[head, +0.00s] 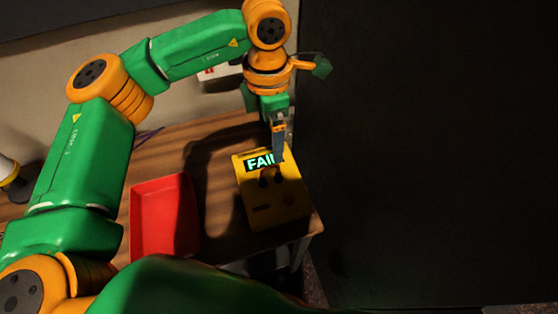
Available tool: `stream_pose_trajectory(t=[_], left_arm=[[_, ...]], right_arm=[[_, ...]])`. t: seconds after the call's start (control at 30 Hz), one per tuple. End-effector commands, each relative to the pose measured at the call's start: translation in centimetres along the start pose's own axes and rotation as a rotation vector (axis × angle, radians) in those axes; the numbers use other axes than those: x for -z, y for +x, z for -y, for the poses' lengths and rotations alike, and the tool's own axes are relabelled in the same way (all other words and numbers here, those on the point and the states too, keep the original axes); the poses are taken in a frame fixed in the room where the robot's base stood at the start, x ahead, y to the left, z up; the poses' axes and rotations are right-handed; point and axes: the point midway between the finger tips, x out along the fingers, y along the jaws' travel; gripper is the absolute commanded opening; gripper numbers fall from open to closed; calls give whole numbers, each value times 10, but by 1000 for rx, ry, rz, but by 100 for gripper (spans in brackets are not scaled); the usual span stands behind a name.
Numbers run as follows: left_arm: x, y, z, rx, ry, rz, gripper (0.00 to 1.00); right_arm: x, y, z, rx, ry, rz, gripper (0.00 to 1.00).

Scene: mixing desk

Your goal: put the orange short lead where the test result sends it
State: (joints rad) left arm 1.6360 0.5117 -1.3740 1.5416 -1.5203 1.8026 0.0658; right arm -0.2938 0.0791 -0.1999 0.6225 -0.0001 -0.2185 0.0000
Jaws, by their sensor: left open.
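A yellow tester box (252,198) stands near the right end of the wooden desk, and its display (263,162) reads FAIL, partly covered by my gripper. Two dark plug-like parts sit side by side on its top, just below the display. I cannot clearly make out the orange short lead; any part of it at the tester is small and dark. My left gripper (278,155) is open, pointing down right over the tester's display and close to the plugs. A red tray (138,222) lies left of the tester, partly in shadow. My right gripper is out of view.
A thin purple lead (150,135) lies on the desk behind my left arm. A white and yellow object (10,172) stands at the far left. The desk (218,215) is bare between tray and tester. A dark panel (430,150) fills the right.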

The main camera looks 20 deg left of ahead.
Motion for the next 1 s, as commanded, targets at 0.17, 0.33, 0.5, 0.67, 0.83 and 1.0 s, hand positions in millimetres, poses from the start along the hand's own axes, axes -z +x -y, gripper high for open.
stream_pose_trajectory(t=[0.17,0.33,0.5,0.67,0.83,1.0], left_arm=[[0,38,0,1,1,1,95],[0,37,0,1,1,1,95],[0,36,0,1,1,2,95],[0,40,0,1,1,1,95],[0,55,1,2,1,2,95],[0,80,1,1,1,1,95]], right_arm=[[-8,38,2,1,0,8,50],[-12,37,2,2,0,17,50],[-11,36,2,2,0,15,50],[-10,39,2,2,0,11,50],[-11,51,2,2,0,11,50],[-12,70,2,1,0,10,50]])
